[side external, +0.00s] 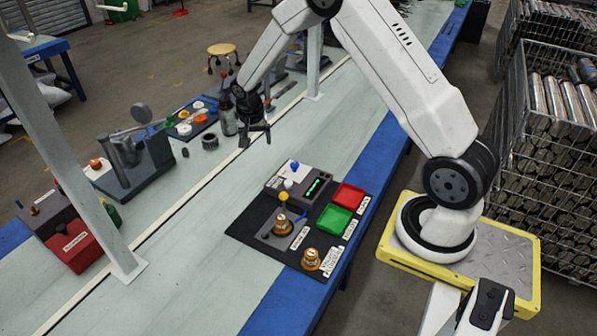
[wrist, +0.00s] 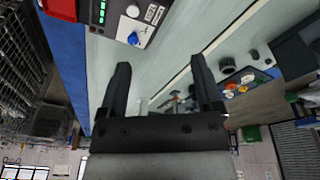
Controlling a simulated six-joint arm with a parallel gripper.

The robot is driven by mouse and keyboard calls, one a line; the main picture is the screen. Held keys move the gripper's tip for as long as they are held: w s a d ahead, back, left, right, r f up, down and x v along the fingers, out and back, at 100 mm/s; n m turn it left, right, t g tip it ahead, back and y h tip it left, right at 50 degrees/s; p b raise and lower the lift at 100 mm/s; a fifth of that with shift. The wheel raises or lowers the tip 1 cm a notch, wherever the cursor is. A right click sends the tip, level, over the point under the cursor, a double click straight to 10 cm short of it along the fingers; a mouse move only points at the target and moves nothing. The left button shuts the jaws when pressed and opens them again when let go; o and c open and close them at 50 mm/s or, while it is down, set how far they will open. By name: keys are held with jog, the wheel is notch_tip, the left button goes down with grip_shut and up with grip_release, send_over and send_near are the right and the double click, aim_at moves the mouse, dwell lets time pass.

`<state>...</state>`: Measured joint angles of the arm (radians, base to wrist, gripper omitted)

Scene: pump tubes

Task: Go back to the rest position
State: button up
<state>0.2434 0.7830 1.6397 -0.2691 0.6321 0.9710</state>
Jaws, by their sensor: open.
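My gripper (side external: 256,134) hangs above the workbench in the side external view, beyond the black work mat and apart from everything on it. In the wrist view its two dark fingers (wrist: 163,90) are spread with nothing between them. On the mat (side external: 250,255) stand a grey tester box (side external: 300,184) with a lit green display, a red tray (side external: 348,195) and a green tray (side external: 334,219). One brass-coloured pump tube part (side external: 283,223) sits on a grey plate, and another (side external: 311,259) stands at the mat's near corner.
A dark board with coloured caps (side external: 186,128), a dark bottle (side external: 227,115) and a grey vise-like tool (side external: 130,160) stand on the bench's far side. A red box (side external: 75,247) is at the left. White posts rise from the bench. The bench between mat and far items is clear.

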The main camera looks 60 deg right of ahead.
jog(key=s+a+r+n+t+y, duration=0.1)
jog(key=s+a+r+n, duration=0.3)
jog(key=s+a, duration=0.3)
jog(key=s+a+r+n+y, duration=0.1)
jog(key=s+a+r+n, duration=0.3)
jog(key=s, duration=0.9)
jog(key=a+n, duration=0.3)
jog(key=a, duration=0.1)
jog(key=shift+s+t, duration=0.35)
jog(key=shift+t, duration=0.05)
